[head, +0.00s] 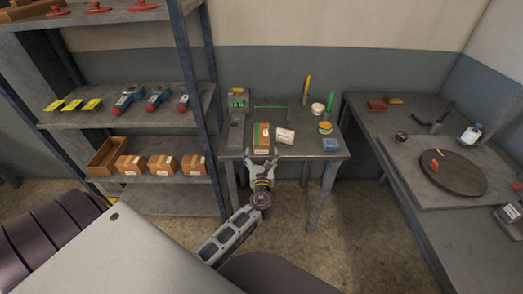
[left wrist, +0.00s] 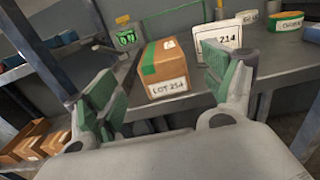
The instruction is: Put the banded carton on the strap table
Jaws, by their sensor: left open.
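The banded carton (head: 261,140) is a small brown box with a green band and a white lot label. It stands upright near the front edge of the small grey table (head: 304,151), and its labelled face shows in the left wrist view (left wrist: 163,72). My left gripper (head: 262,155) is just in front of the carton at the table's front edge. Its green-padded fingers (left wrist: 166,88) are spread and empty, with the carton framed between and beyond them; I cannot tell whether they touch it. My right gripper is not in view.
A device with a green display (head: 238,102) stands left of the carton, and a white lot card (head: 285,136) close right. Tubs, upright tools and a blue box (head: 330,144) stand further right. Shelves (head: 130,117) with cartons flank the left; a bench (head: 420,150) flanks the right.

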